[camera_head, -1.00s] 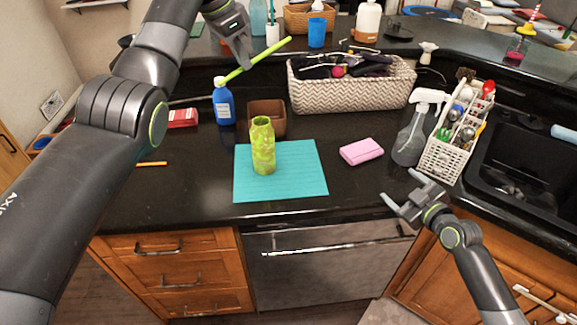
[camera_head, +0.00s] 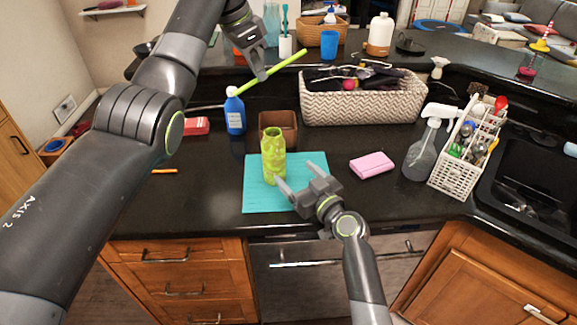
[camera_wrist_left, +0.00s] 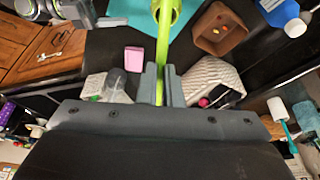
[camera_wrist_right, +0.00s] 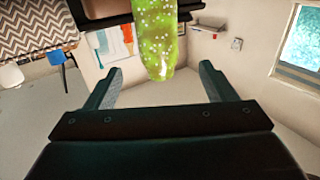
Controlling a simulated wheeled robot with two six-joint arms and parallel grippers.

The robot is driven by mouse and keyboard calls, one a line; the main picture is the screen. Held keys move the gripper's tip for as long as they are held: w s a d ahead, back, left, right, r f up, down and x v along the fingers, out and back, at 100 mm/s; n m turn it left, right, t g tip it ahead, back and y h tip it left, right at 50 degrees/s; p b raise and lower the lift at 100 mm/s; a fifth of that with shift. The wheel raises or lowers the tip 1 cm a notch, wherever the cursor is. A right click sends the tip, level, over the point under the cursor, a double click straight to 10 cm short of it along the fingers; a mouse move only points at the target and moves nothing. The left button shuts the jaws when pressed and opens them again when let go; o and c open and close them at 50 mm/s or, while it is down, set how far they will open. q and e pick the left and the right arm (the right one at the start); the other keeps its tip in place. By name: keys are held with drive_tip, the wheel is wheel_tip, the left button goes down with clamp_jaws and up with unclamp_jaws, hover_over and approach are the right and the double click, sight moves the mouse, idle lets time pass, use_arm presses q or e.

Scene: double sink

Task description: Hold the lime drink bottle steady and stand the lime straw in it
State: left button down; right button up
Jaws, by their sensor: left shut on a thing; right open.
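The lime drink bottle (camera_head: 273,154) stands upright on the teal mat (camera_head: 256,198); it shows between the open fingers in the right wrist view (camera_wrist_right: 158,40). My left gripper (camera_head: 262,76) is shut on the lime straw (camera_head: 287,64), which it holds tilted in the air above the back of the counter. In the left wrist view the straw (camera_wrist_left: 162,50) runs up from the fingers and overlaps the bottle (camera_wrist_left: 172,10). My right gripper (camera_head: 293,185) is open, with its fingers close to the bottle's right side. I cannot tell whether they touch it.
A blue bottle (camera_head: 235,113) and a brown box (camera_head: 290,127) stand behind the mat. A woven basket (camera_head: 365,110) is at the back. A pink sponge (camera_head: 371,165), a spray bottle (camera_head: 425,150) and a white rack (camera_head: 448,176) stand to the right, beside the sink.

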sight(277, 156)
drive_tip(key=x, duration=1)
drive_tip(key=shift+a, duration=0.25)
drive_tip(key=shift+w+a+r, duration=0.1)
drive_tip(key=shift+w+a, duration=0.25)
drive_tip(key=shift+a, duration=0.05)
drive_tip(key=shift+w+d, duration=0.25)
drive_tip(key=shift+d, duration=0.1)
drive_tip(key=shift+s+a, duration=0.15)
drive_tip(key=shift+a, duration=0.2)
drive_tip(key=c, duration=0.3)
drive_tip(key=shift+c, duration=1.4)
drive_tip(key=shift+d, duration=0.2)
drive_tip(key=c, duration=0.5)
